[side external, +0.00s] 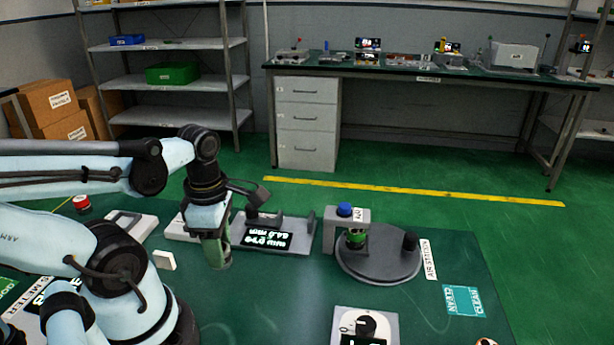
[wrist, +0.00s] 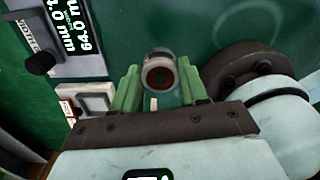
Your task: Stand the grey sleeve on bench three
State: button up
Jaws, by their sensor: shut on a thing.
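The grey sleeve (wrist: 160,58) shows in the wrist view as a short pale ring with a dark, brownish bore facing the camera. In the side view my gripper (side external: 218,258) points down over the front green table, just left of a unit with a lit display. I cannot make out the sleeve there, as the fingers hide it. A bench (side external: 460,74) stands against the back wall with several devices on it; its label is too small to read, so I cannot tell which is bench three.
The display unit (side external: 268,240) stands right of my gripper. Further right is the air station (side external: 378,262) with a blue-topped post. A white dial box (side external: 366,325) sits at the front. A small white block (side external: 164,260) lies left. The table (side external: 280,300) is clear front-centre.

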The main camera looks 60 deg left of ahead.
jog(key=a+f, duration=0.2)
jog(key=a, duration=0.1)
jog(key=shift+a, duration=0.15)
jog(key=shift+f, duration=1.95)
jog(key=shift+f, duration=0.1)
jog(key=o, duration=1.1)
